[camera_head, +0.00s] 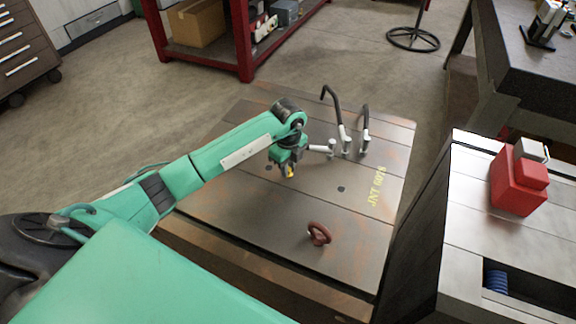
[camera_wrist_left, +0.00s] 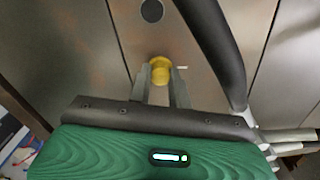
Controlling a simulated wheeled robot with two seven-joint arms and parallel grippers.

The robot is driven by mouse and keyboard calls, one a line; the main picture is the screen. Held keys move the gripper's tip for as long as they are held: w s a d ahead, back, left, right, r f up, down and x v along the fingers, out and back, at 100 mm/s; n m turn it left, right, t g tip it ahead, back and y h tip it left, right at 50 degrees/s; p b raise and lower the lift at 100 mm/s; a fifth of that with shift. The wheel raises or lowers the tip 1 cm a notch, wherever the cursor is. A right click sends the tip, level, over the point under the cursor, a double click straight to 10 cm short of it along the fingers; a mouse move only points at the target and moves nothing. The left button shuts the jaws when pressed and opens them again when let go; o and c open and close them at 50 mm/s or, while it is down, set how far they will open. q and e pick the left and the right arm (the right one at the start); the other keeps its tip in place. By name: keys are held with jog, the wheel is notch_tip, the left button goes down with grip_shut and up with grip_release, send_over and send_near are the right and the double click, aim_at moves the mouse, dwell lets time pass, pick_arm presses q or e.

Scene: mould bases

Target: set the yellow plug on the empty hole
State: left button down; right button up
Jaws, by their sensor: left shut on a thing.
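The yellow plug (camera_head: 291,173) is held between the fingertips of my left gripper (camera_head: 287,168), above the mould base plate (camera_head: 270,205). In the left wrist view the plug (camera_wrist_left: 160,68) shows as a round yellow piece between the two grey fingers (camera_wrist_left: 160,82), which are shut on it. A dark round hole (camera_head: 341,189) shows in the plate to the right of the gripper, and another dark spot (camera_head: 268,167) lies to its left. In the left wrist view a dark hole (camera_wrist_left: 152,10) shows beyond the plug. My right gripper is not in view.
Black bent bars (camera_head: 333,103) with silver fittings (camera_head: 345,146) stand on the plate close behind and right of my gripper. A dark red ring (camera_head: 319,234) stands nearer the front. A red block (camera_head: 517,180) sits on the machine at the right.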

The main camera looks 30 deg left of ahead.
pick_arm(q)
jog(key=shift+f, duration=0.15)
jog(key=c, duration=1.5)
grip_release()
jog(key=shift+o, duration=1)
